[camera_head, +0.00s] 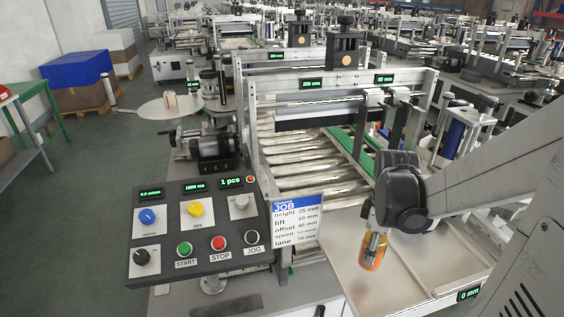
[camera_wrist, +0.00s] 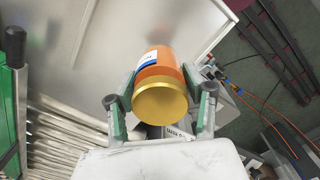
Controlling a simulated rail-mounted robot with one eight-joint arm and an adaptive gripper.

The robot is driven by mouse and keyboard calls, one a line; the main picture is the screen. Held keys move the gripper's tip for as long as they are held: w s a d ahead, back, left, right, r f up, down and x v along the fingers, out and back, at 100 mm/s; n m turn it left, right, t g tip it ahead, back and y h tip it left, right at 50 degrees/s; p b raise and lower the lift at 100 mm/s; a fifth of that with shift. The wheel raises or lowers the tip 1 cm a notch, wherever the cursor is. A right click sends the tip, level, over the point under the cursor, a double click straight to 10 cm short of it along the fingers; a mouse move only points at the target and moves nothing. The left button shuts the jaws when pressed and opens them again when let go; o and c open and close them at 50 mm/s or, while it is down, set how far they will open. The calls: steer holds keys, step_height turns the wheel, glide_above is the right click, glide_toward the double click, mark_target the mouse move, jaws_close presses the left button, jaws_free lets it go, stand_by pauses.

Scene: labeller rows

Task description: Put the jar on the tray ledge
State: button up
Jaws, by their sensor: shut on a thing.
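The orange jar (camera_head: 373,252) with a gold lid is held in my gripper (camera_head: 376,236), over the tray in the head view. In the wrist view the jar (camera_wrist: 160,68) sits between the two fingers of my gripper (camera_wrist: 161,82), with its gold lid toward the camera and a blue-and-white label on its side. The fingers are shut on it from both sides. The pale metal tray (camera_head: 415,265) lies at the front right of the machine; its flat surface and rim also show in the wrist view (camera_wrist: 95,45). I cannot tell whether the jar touches the tray.
The control panel (camera_head: 200,228) with knobs and buttons stands left of the tray. A JOB card (camera_head: 297,222) stands between them. The roller conveyor (camera_head: 300,160) and machine frame lie behind the tray. A small "0 mm" display (camera_head: 469,294) is at the tray's right front.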

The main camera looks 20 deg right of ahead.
mark_target(377, 257)
steer(key=d+f, duration=0.2)
steer(key=d, duration=0.1)
steer(key=shift+w, duration=0.2)
steer(key=shift+a+f, duration=0.1)
steer(key=shift+f, duration=1.75)
steer(key=shift+f+b, duration=0.2)
steer(key=shift+b, duration=0.25)
steer(key=o, duration=1.4)
steer(key=shift+r, duration=0.2)
step_height(377, 257, up, 12)
steer(key=shift+s+p, duration=0.1)
steer(key=shift+p, duration=0.8)
steer(key=a+r+m+t, duration=0.2)
steer(key=a, duration=0.5)
steer(key=s+a+r+m+t, duration=0.1)
steer(key=a+r+m+t, duration=0.1)
steer(key=a, duration=0.6)
steer(key=a+r+m+t, duration=0.3)
steer(key=a+r, duration=0.1)
steer(key=a, duration=0.4)
steer(key=shift+s+a+r+m, duration=0.1)
steer(key=shift+s+a+m, duration=0.05)
steer(key=shift+m, duration=0.15)
